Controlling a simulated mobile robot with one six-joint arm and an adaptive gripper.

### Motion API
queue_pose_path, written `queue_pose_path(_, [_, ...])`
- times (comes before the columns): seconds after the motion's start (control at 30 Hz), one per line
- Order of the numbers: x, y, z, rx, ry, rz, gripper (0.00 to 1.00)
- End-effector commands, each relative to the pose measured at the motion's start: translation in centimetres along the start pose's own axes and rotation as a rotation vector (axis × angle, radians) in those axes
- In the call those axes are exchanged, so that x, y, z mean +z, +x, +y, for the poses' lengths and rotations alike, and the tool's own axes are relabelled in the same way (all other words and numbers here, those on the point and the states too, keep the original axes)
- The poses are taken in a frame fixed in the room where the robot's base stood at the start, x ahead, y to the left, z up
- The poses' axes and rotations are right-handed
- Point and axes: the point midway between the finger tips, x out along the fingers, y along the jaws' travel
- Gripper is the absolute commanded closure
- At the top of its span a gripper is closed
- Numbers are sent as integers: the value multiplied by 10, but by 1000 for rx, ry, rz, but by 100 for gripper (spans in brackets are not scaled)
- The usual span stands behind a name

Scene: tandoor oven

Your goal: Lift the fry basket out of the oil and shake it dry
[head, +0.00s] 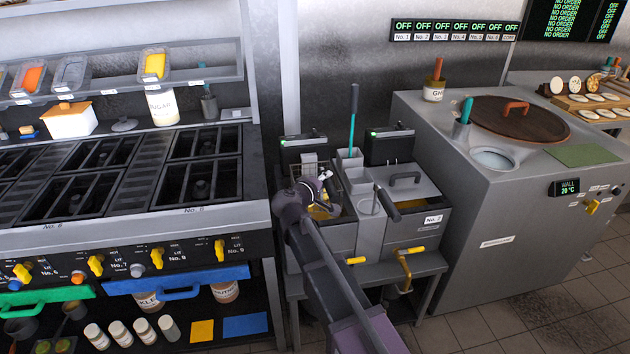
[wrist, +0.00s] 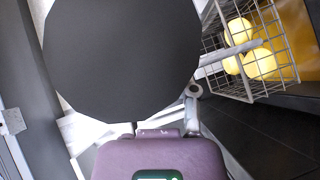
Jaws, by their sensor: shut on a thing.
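The fry basket (head: 332,178) is a wire basket at the left vat of the fryer (head: 343,238), partly hidden by my arm. The wrist view shows the basket (wrist: 251,92) at upper right, with several round yellow pieces (wrist: 260,63) in it. Its pale handle (wrist: 228,54) runs left behind a large black disc. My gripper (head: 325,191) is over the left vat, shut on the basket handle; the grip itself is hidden. Yellow oil (head: 322,212) shows just below the gripper. I cannot tell how far the basket is clear of the oil.
The right vat has a grey lid (head: 406,180) with a handle. A teal-handled tool (head: 352,120) stands upright behind the vats. A stove (head: 130,200) is close on the left, the tandoor counter (head: 500,230) on the right. Yellow valve handles (head: 408,251) stick out in front.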

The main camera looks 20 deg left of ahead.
Motion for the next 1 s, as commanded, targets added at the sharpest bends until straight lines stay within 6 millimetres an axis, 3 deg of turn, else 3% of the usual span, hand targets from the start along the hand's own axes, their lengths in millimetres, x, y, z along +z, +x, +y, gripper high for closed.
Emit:
queue_pose_path(0.37, [2, 3, 2, 1, 1, 2, 100])
queue_pose_path(0.67, [-11, -10, -4, 1, 0, 4, 100])
queue_pose_path(1.0, [-10, -10, -4, 2, 0, 2, 100])
